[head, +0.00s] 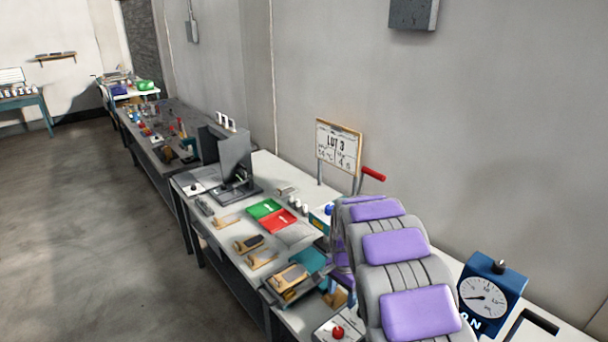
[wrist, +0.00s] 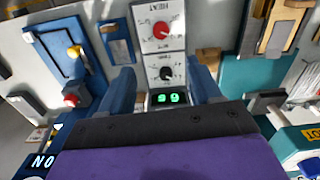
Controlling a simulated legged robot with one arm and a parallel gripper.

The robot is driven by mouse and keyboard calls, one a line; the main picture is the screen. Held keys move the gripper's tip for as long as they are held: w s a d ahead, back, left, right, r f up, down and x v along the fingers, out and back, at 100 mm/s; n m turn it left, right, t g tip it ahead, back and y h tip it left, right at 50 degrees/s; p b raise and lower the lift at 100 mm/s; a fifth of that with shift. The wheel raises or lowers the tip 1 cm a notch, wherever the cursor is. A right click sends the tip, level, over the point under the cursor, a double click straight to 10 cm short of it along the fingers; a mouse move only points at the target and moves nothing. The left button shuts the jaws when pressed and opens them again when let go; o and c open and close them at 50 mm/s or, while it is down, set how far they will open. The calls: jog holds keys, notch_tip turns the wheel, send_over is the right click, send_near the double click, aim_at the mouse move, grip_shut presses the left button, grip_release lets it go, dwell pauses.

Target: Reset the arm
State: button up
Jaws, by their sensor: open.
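My gripper (wrist: 163,88) shows in the wrist view as two blue fingers, held apart with nothing between them. A panel with a red HEAT knob (wrist: 161,30), a black knob (wrist: 166,73) and a green lit display (wrist: 168,98) shows behind the gap between the fingers. I cannot tell how far the panel is from the fingertips. My arm (head: 396,262), grey with purple pads, curves over the workbench at the right in the head view. Its gripper end is not clearly visible there.
The long workbench (head: 268,176) runs along the wall with green (head: 264,208) and red (head: 279,221) trays. The floor (head: 75,220) at left is clear.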

jog(key=s+r+n, duration=0.2)
jog(key=s+r, duration=0.6)
jog(key=s, duration=0.2)
jog(key=s+r+n+g+b, duration=0.1)
jog(key=s+n, duration=0.3)
jog(key=s, duration=1.2)
jog(key=s+r+n+b, duration=0.1)
jog(key=s+r+n, duration=0.3)
jog(key=s, duration=1.2)
jog(key=shift+s+a+g, duration=0.15)
jog(key=shift+a+g, duration=0.05)
jog(key=shift+g, duration=0.2)
